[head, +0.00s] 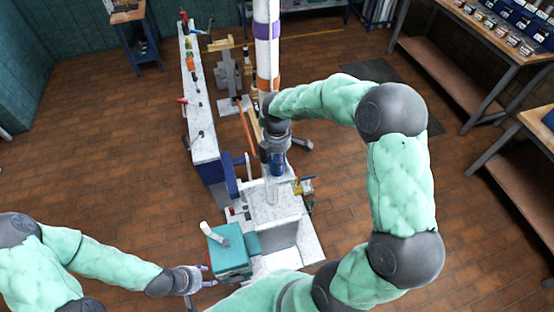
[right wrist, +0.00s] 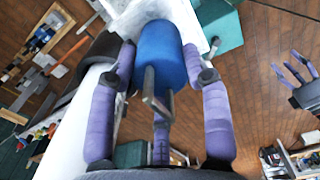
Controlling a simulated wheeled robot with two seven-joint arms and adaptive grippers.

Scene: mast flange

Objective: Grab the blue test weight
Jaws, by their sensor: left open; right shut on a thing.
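The blue test weight (right wrist: 161,42) is a rounded blue cylinder with a grey metal hook, between the purple fingers of my right gripper (right wrist: 160,72) in the right wrist view. The fingers are shut on its sides. In the head view the weight (head: 278,164) shows as a small blue patch below my right wrist, partly hidden by the gripper, above a white marbled block (head: 272,204). My left gripper (head: 208,277) is open and empty at the lower left, near the teal box. It also shows at the right of the right wrist view (right wrist: 296,68).
A teal box (head: 228,252) with a white handle stands left of the marbled block. A long narrow bench (head: 199,110) with tools runs behind it. A white mast (head: 266,45) with purple and orange bands rises close to my right wrist. Brick floor on both sides is mostly clear.

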